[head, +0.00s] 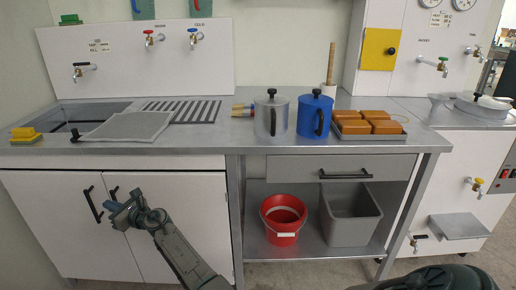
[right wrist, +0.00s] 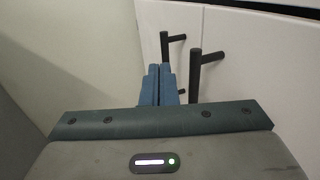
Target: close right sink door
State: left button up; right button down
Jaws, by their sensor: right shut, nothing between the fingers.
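The sink cabinet has two white doors under the counter. The right sink door (head: 195,215) looks flush or nearly flush with the front in the head view; I cannot tell whether a small gap is left. Its black bar handle (head: 112,193) is near its left edge and also shows in the right wrist view (right wrist: 195,76). The left sink door (head: 50,220) has a matching handle (head: 92,205). My right gripper (head: 117,212) is shut and empty, with its blue fingertips (right wrist: 160,84) close to the two handles. Contact cannot be made out. My left gripper is out of view.
The sink (head: 75,114) and counter (head: 205,140) are above the doors. To the right, a shelf (head: 312,240) holds a red bucket (head: 284,232) and a grey bin (head: 350,228) under a drawer (head: 340,168). A wall stands to the left in the right wrist view.

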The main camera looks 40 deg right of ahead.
aim_at(114, 198)
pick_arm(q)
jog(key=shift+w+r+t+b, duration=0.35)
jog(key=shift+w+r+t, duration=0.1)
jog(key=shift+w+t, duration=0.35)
pick_arm(e)
jog(key=w, duration=0.1)
jog(key=w+d+m+h, duration=0.1)
jog(key=shift+w+d+r+t, duration=0.1)
jog(key=shift+w+d+t, duration=0.2)
jog(key=shift+w+t, duration=0.1)
